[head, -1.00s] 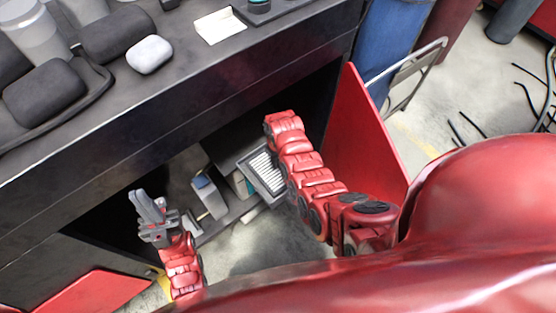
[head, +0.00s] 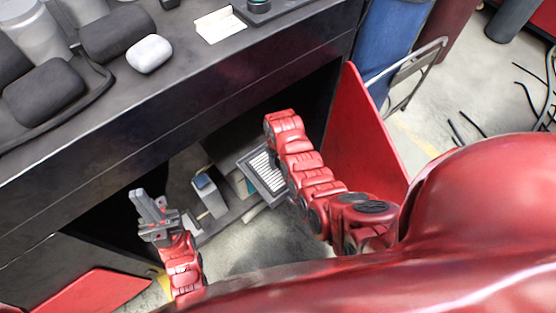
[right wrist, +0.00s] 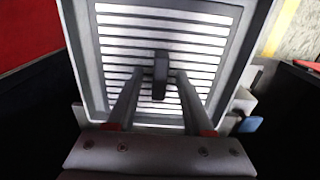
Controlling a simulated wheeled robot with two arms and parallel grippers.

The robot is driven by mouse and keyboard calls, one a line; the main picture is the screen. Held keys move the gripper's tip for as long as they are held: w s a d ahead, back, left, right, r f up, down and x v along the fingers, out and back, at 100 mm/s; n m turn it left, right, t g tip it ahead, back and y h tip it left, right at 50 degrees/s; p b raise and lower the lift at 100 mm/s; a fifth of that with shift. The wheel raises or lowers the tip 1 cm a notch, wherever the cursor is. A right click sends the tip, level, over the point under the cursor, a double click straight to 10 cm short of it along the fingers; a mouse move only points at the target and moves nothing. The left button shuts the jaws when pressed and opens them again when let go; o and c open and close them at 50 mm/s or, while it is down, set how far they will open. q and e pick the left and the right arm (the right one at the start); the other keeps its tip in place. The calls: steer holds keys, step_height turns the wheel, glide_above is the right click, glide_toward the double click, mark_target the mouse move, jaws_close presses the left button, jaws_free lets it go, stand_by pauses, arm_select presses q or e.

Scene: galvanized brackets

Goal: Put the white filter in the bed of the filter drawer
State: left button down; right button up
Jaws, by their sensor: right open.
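A white slatted panel (right wrist: 160,45), which looks like the white filter, lies inside the grey frame of the filter drawer (right wrist: 91,65) in the right wrist view. A small dark tab stands at its middle, between my fingertips. In the head view the filter drawer (head: 281,200) sits in the opening under the counter, partly covered by my right arm. My right gripper (right wrist: 159,74) is open over the panel, a finger on each side of the tab; the head view hides it. My left gripper (head: 148,203) is raised at the left of the opening, apart from the drawer; its jaw gap is unclear.
A grey box with a blue top (head: 207,191) stands left of the drawer. A red door panel (head: 362,135) stands open to the right. The dark counter (head: 200,95) overhangs the opening and bears a white rounded block (head: 149,54) and dark pads (head: 45,92).

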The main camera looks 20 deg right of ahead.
step_height(320, 180, up, 9)
steer(key=shift+f+b, duration=0.1)
steer(key=shift+b, duration=0.65)
step_height(320, 180, up, 3)
steer(key=shift+p, duration=0.85)
